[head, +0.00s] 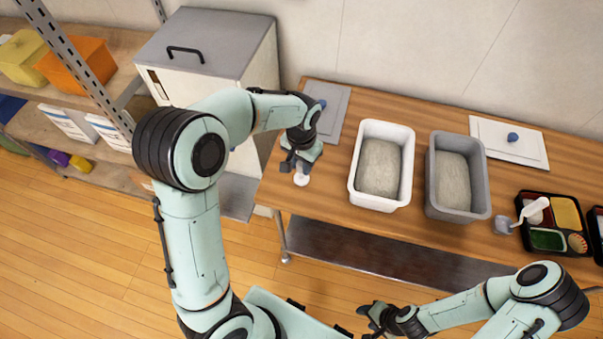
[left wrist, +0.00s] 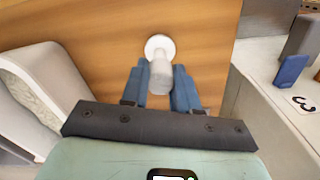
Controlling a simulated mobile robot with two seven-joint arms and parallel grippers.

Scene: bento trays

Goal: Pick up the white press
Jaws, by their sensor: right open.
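The white press (head: 301,180) is at the left front part of the wooden table, with its round white disc showing below my left gripper (head: 293,162). In the left wrist view the press (left wrist: 160,47) has a pale, thick handle (left wrist: 160,76) between the two blue fingers of my left gripper (left wrist: 160,88). The fingers are close on both sides of the handle; whether they touch it I cannot tell. My right gripper (head: 372,316) is open and empty, low in the head view, in front of the table and away from the press.
A white tub (head: 353,188) and a grey tub (head: 432,200), each with grey contents, stand right of the press. Bento trays (head: 523,235) and a white-handled tool (head: 530,211) are further right. A white cabinet (head: 215,88) stands left of the table (head: 330,195).

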